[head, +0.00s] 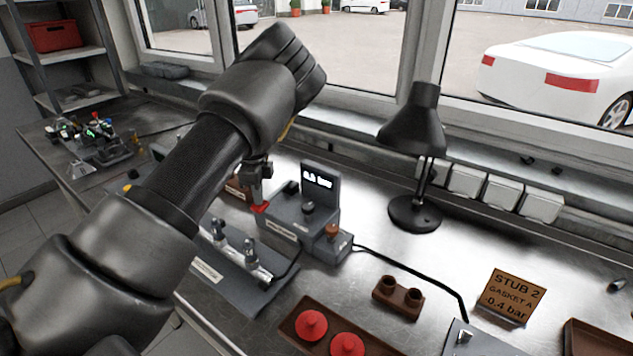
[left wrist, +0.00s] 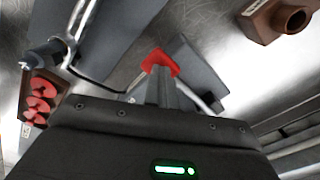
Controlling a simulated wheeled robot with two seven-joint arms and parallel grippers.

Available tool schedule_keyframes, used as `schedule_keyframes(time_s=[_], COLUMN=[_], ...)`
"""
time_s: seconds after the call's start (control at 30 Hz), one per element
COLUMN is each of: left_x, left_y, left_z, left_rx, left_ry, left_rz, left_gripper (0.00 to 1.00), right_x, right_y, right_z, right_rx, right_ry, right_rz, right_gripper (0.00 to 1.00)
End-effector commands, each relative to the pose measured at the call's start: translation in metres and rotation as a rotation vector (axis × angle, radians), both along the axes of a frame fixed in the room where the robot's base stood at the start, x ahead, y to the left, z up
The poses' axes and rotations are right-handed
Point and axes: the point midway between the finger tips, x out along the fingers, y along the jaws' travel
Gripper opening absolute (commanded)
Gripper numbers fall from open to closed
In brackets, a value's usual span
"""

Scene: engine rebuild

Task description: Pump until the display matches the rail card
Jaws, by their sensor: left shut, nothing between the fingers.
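The grey pump unit (head: 285,220) stands on the bench with an upright black display (head: 320,184). Its small lit digits appear to read 0.0 bar. The rail card (head: 508,296) is brown and reads "STUB 2, GASKET A, -0.4 bar". My left gripper (head: 260,200) points down over the unit's left end, fingers shut and empty. Its tips are at a red pad (head: 261,208); I cannot tell whether they touch it. In the left wrist view the shut fingers (left wrist: 160,80) overlap the red pad (left wrist: 160,61). My right gripper is not in view.
A black lamp (head: 414,212) stands behind and right of the unit. A black hose (head: 420,264) runs right from it. A brown two-socket block (head: 398,297) and a tray (head: 385,348) with red knobs lie in front. A fixture (head: 232,258) with metal posts stands left.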

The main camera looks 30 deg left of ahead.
Motion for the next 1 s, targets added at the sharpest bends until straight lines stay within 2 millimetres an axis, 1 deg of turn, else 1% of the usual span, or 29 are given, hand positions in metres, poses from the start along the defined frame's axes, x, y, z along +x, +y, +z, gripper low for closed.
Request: schedule_keyframes(time_s=[0.17, 0.5, 0.6, 1.0], left_x=[0.000, 0.000, 0.000, 0.000], left_y=[-0.001, -0.001, -0.001, 0.000], left_z=[0.009, 0.038, 0.040, 0.039], left_rx=[-0.002, -0.002, -0.001, -0.001], left_ry=[-0.001, -0.001, 0.000, 0.000], left_rz=[-0.002, -0.002, -0.002, -0.001], left_gripper=[0.00, 0.00, 0.00, 0.00], right_x=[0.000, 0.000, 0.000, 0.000], right_y=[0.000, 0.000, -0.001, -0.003], right_z=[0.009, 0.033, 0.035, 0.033], right_rx=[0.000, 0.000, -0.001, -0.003], right_ry=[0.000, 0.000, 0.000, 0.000], right_rz=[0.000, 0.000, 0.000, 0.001], right_gripper=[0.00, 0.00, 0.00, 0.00])
